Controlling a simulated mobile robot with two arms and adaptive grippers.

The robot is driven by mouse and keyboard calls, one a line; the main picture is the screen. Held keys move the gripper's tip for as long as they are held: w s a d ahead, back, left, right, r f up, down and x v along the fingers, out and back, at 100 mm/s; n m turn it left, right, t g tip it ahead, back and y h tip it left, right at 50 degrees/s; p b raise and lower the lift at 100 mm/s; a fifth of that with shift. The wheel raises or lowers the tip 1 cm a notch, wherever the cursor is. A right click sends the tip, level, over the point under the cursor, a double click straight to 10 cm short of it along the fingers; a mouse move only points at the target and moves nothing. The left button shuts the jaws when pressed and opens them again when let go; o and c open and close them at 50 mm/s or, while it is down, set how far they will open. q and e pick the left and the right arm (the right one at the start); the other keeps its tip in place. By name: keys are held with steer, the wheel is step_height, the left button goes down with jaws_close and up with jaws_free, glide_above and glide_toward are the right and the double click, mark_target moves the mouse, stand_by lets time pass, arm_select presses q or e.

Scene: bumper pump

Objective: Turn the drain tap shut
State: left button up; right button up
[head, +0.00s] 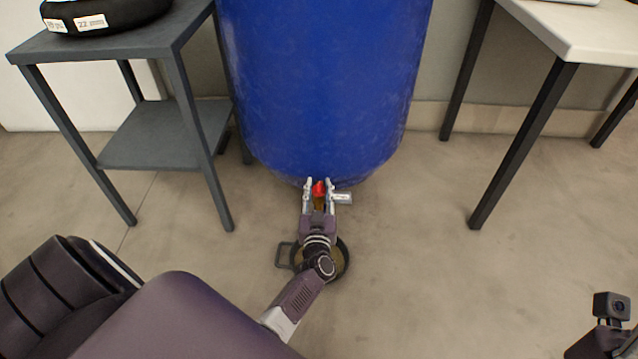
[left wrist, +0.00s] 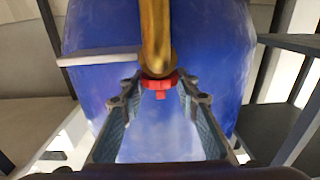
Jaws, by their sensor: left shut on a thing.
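The drain tap shows in the left wrist view as a brass body (left wrist: 155,35) with a red handle (left wrist: 160,81) at its end, in front of the blue tank (head: 325,80). In the head view the red handle (head: 319,188) is at the tank's lower front edge. My left gripper (head: 318,184) is shut on the red handle, with a finger on each side of it. A pale metal bar (left wrist: 98,57) sticks out sideways near the tap. My gripper hides part of the tap in the head view. My right gripper's fingers are out of view.
A round, dark-rimmed pan (head: 343,266) lies on the floor beneath my left gripper, partly hidden. A grey shelf table (head: 110,42) stands at left with a black round item (head: 115,12). A white-topped table (head: 590,35) stands at right.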

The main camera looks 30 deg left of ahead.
mark_target(318, 193)
arm_select(q)
steer(key=shift+s+a, duration=0.1)
steer(key=o, duration=1.2)
steer(key=shift+c, duration=0.2)
steer(key=v, duration=0.7)
steer(key=shift+s+d, duration=0.2)
steer(key=shift+d, duration=0.05)
